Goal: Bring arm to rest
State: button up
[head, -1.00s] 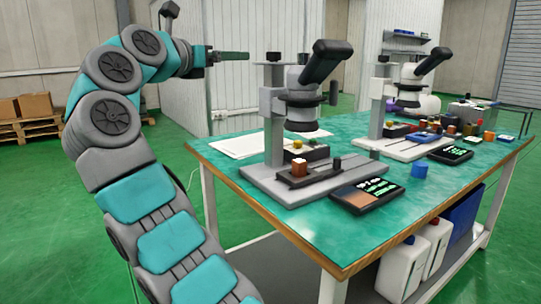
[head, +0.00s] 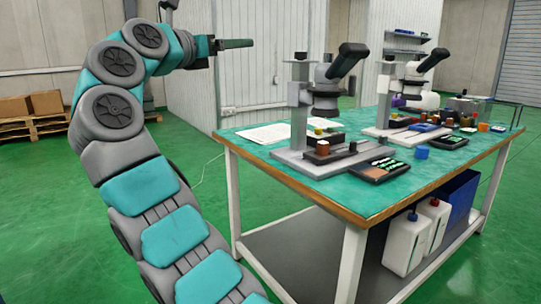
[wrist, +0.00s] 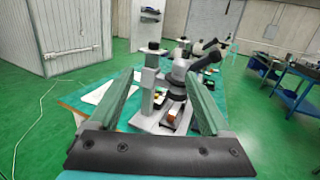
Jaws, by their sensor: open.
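My gripper (head: 238,43) is at the end of my teal and grey arm, raised at the upper left in the head view and pointing right. In the wrist view my gripper (wrist: 160,92) shows its two green fingers spread apart with nothing between them. Beyond the fingers stands the near microscope (wrist: 180,70) on the workbench. The gripper is well above the bench and apart from everything on it.
The workbench (head: 240,143) has a teal top with two microscopes, the near one (head: 325,88) and the far one (head: 412,82). White canisters (head: 405,245) stand on the lower shelf. Green floor is free at left.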

notch_tip(320, 180, up, 19)
jog(key=n+t+y, duration=0.5)
jog(key=n+t, duration=0.6)
jog(key=n, duration=0.8)
jog(key=w+f+n+g+y, duration=0.4)
jog(key=f+n+g+y, duration=0.3)
jog(key=f+n+y, duration=0.75)
jog(key=s+d+f+n+g+h, duration=0.2)
jog(key=s+d+f+g, duration=0.1)
jog(key=f, duration=0.6)
jog(key=s+d+f+n+g+h, duration=0.1)
jog(key=s+d+f+n+g, duration=0.15)
jog(key=f, duration=0.75)
jog(key=s+d+f+n+g+h, duration=0.2)
jog(key=s+d+f+g, duration=0.1)
jog(key=f, duration=0.6)
jog(key=s+d+f+g+h, duration=0.1)
jog(key=s+d+f+g, duration=0.3)
jog(key=s+f, duration=0.5)
jog(key=s+d+f+n+g+h, duration=0.1)
jog(key=s+d+f+g, duration=0.3)
jog(key=s+f, duration=0.6)
jog(key=s+d+f+n+g+h, duration=0.1)
jog(key=s+d+f+g, duration=0.4)
jog(key=s, duration=1.6)
notch_tip(320, 180, down, 5)
jog(key=shift+s+d+r+h, duration=0.3)
jog(key=shift+d+h, duration=0.35)
jog(key=shift+d, duration=0.55)
jog(key=shift+f, duration=0.1)
